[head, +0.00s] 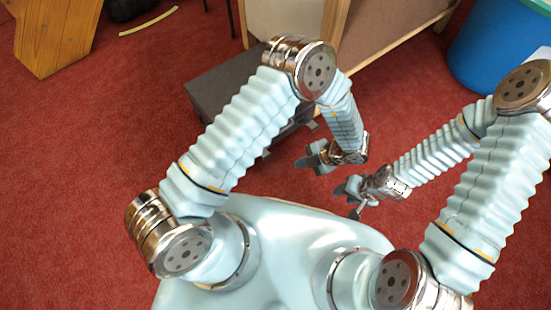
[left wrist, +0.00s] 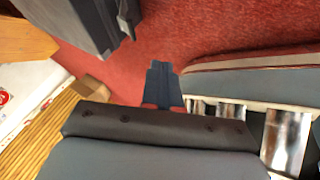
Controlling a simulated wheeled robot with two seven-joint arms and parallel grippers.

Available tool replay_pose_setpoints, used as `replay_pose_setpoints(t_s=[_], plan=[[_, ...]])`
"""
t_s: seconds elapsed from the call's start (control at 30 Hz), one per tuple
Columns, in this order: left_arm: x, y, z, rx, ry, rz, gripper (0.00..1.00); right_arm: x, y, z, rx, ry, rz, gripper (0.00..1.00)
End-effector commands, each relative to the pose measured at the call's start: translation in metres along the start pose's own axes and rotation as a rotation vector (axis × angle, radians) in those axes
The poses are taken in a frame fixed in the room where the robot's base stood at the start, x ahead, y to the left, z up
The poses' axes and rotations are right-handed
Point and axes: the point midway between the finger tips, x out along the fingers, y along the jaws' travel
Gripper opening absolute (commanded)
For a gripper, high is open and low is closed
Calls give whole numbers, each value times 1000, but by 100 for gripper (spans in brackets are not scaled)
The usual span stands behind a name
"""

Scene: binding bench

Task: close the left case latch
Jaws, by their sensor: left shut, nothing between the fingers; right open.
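A dark grey case (head: 215,92) sits beyond my left arm in the head view, and the arm hides much of it. A small latch-like tab (head: 312,125) shows at its right edge; I cannot tell its position. The case also shows at the top left of the left wrist view (left wrist: 75,22), with a small metal-looking tab (left wrist: 127,17) at its edge. My left gripper (head: 308,160) is shut and empty, in front of the case and apart from it; its closed fingers also show in the left wrist view (left wrist: 162,78). My right gripper (head: 346,188) is open and empty, nearer my body.
A wooden piece (head: 52,35) stands at the far left. A brown cabinet-like panel (head: 390,35) is behind the case, and a blue bin (head: 490,45) is at the upper right. Red carpet (head: 80,190) is clear at the left.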

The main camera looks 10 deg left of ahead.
Motion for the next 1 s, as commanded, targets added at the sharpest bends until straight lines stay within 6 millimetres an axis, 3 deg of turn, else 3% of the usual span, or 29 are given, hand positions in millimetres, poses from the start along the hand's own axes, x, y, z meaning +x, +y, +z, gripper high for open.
replay_pose_setpoints(t_s=[0.17, 0.33, 0.77, 1.0], plan=[[2, 0, 0, 1, 0, 0, 0, 0, 0, 0, 0, 0, 0, 43], [17, 0, 0, 1, 2, 0, 0, 3, 1, 0, 0, 0, 0, 43], [105, 0, 0, 4, 1, 0, 0, 14, 4, 1, -1, -4, -3, 43], [116, 31, 0, 0, -1, 0, 0, 13, 3, 1, -1, -4, -3, 43]])
